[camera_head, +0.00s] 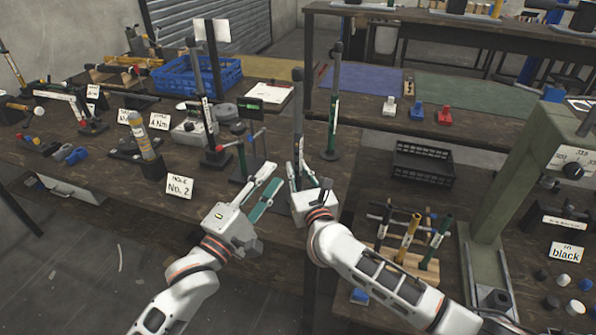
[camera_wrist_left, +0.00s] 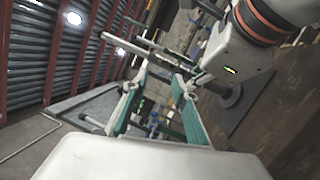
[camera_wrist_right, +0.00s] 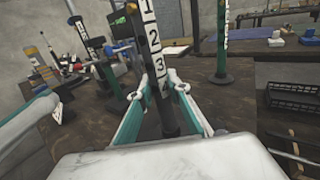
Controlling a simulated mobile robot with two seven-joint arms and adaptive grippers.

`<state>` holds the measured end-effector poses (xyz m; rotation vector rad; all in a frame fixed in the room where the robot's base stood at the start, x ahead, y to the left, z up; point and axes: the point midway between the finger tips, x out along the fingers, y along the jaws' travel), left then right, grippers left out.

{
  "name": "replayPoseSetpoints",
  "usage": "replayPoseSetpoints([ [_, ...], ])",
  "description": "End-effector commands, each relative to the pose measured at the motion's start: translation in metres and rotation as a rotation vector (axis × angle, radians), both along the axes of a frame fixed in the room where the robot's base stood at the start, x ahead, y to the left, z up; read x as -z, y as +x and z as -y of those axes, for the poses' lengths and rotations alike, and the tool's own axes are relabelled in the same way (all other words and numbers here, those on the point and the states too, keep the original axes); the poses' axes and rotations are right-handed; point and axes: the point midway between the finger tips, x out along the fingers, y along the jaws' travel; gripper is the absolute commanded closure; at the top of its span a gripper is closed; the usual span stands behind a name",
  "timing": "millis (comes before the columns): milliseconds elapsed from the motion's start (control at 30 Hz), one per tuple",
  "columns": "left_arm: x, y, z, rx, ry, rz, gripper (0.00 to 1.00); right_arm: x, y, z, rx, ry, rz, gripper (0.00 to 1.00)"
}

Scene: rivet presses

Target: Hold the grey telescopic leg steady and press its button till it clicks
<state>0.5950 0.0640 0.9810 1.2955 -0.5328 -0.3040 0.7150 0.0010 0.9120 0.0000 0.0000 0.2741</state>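The grey telescopic leg (camera_head: 297,112) stands upright near the table's front edge, with a dark cap on top. In the right wrist view it is a dark post with a numbered white scale (camera_wrist_right: 154,50). My right gripper (camera_head: 295,172) is open, its fingers on either side of the leg; I cannot tell whether either finger touches it. My left gripper (camera_head: 272,186) is open and empty, just left of the leg and pointing towards it. In the left wrist view its open fingers (camera_wrist_left: 160,76) point past my right gripper (camera_wrist_left: 232,58).
A green leg (camera_head: 333,115) stands behind to the right. A stand with a red-handled clamp (camera_head: 240,145) and a "No. 2" card (camera_head: 180,186) are to the left. A black crate (camera_head: 422,165) and a green press (camera_head: 505,180) are to the right.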

Motion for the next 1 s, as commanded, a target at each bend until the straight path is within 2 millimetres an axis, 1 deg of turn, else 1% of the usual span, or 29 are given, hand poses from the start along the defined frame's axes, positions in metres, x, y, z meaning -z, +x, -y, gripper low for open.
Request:
replayPoseSetpoints([
  [367, 0.0, 0.0, 0.0, 0.0, 0.0, 0.0, 0.72, 0.0, 0.0, 0.0, 0.0, 0.0, 0.0, 1.0],
  [400, 0.0, 0.0, 0.0, 0.0, 0.001, 0.001, 0.83, 0.0, 0.0, 0.0, 0.0, 0.0, 0.0, 1.0],
  [467, -0.001, 0.0, 0.0, -0.001, 0.009, 0.004, 0.98, 0.0, 0.0, 0.0, 0.0, 0.0, 0.0, 1.0],
  [500, -0.001, 0.0, 0.0, -0.002, 0.024, 0.013, 1.0, 0.0, 0.0, 0.0, 0.0, 0.0, 0.0, 1.0],
  [567, -0.003, 0.0, 0.0, -0.007, 0.064, 0.031, 1.0, 0.0, 0.0, 0.0, 0.0, 0.0, 0.0, 1.0],
  [667, -0.007, -0.001, 0.001, -0.021, 0.184, 0.09, 1.0, 0.0, 0.0, 0.0, 0.0, 0.0, 0.0, 1.0],
  [767, -0.013, -0.001, 0.001, -0.04, 0.361, 0.181, 1.0, 0.0, 0.0, 0.0, 0.0, 0.0, 0.0, 1.0],
  [1000, -0.026, -0.006, 0.001, -0.082, 0.845, 0.438, 1.0, 0.0, 0.0, 0.0, 0.0, 0.0, 0.0, 1.0],
])
